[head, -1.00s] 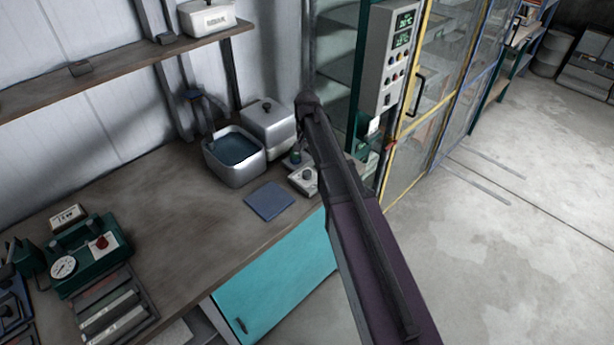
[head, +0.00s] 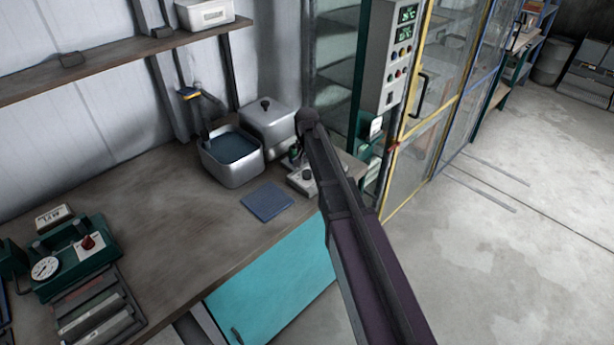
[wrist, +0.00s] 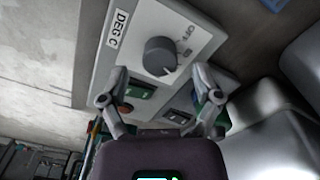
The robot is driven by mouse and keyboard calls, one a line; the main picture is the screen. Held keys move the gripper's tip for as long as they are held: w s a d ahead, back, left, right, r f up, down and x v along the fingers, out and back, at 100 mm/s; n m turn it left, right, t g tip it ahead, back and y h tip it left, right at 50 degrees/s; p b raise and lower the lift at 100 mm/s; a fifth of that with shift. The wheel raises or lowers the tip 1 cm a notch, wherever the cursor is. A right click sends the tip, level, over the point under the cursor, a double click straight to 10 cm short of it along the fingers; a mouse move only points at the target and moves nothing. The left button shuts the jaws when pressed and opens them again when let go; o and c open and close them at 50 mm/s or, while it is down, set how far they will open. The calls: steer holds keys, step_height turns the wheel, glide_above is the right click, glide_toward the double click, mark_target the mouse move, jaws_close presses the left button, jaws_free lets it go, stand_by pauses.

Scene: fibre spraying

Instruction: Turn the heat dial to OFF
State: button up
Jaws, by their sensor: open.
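The heat dial (wrist: 160,57) is a dark grey round knob on a pale panel with a "DEG C" label and OFF lettering beside it. Which mark the dial points to is too small to tell. In the head view, the pale dial unit (head: 301,182) sits at the bench's right end, partly behind my arm. My gripper (wrist: 160,74) is open and empty, with one finger on each side just below the dial in the wrist view. I see no clear contact with the dial. In the head view my arm mostly hides the gripper.
A metal water bath (head: 231,172) and a lidded metal box (head: 268,125) stand left of the unit. A blue mat (head: 267,202) lies in front. A control box (head: 390,60) and glass-doored cabinet stand behind right. The middle of the bench (head: 165,215) is clear.

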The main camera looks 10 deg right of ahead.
steer(key=shift+f+b, duration=0.65)
steer(key=shift+f, duration=0.25)
jaws_close()
